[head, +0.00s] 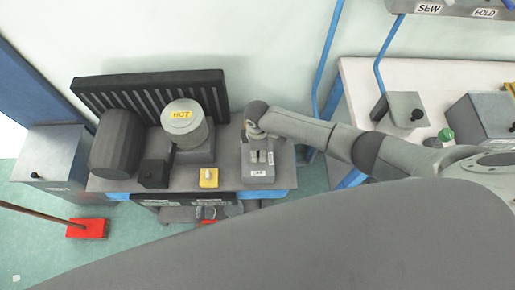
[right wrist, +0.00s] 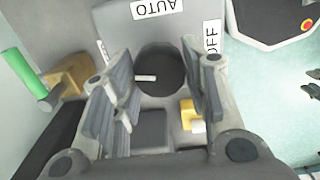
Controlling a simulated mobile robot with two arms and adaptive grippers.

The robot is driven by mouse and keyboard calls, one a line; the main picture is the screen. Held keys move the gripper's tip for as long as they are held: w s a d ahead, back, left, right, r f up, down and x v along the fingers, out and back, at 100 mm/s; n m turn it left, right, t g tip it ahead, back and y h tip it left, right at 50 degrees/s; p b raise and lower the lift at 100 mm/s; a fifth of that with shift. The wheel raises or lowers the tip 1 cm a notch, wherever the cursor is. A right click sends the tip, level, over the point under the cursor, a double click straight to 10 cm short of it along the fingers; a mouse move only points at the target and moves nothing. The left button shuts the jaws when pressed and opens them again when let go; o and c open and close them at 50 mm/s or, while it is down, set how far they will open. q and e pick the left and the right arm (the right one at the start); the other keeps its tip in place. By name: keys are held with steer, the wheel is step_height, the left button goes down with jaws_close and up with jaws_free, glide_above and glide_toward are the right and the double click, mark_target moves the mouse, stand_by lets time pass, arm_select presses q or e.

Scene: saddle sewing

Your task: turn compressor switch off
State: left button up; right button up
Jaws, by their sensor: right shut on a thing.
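The compressor switch box (head: 248,170) stands at the right end of the grey bench. In the right wrist view its panel carries an AUTO label (right wrist: 157,8) and an OFF label (right wrist: 212,37). Its round dark knob (right wrist: 162,62) has a white mark on the left part, away from the OFF label. My right gripper (right wrist: 157,88) has its fingers on both sides of the knob and is shut on it. In the head view the right gripper (head: 257,137) is over the box, and the knob is hidden. My left gripper is out of view.
A yellow button box (head: 208,177), a HOT-labelled canister (head: 184,122) and a dark cylinder (head: 117,143) stand left on the bench. A ribbed black panel (head: 150,88) is behind. A brass valve with green handle (right wrist: 68,77) is close left of the fingers.

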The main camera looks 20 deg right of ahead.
steer(key=shift+n, duration=1.2)
steer(key=o, duration=1)
steer(key=shift+o, duration=0.2)
step_height(320, 180, up, 12)
